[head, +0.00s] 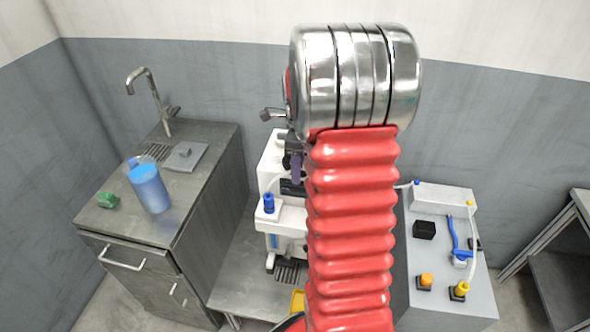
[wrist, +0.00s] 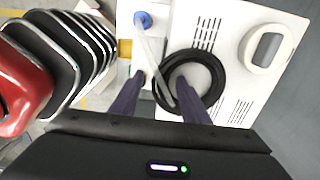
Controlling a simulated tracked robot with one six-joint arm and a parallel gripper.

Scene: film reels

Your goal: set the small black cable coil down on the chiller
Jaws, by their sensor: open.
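The black cable coil (wrist: 195,54) shows in the wrist view as a ring that appears to lie flat on a white, vented machine top (wrist: 245,85), which I take for the chiller. My gripper (wrist: 160,92) is open. Its left finger is left of the coil, and its right finger overlaps the coil's ring and opening in the picture. I cannot tell whether either finger touches it. In the head view the white machine (head: 271,163) stands behind my arm, and a purple finger (head: 296,168) shows beside it. The coil is hidden there.
A blue-capped fitting (wrist: 143,20) with a pale tube stands near the fingers. A grey box (head: 440,200) with a black cube (head: 424,230) and coloured caps is at right. A sink counter (head: 190,200) with a blue cup (head: 150,190) is at left.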

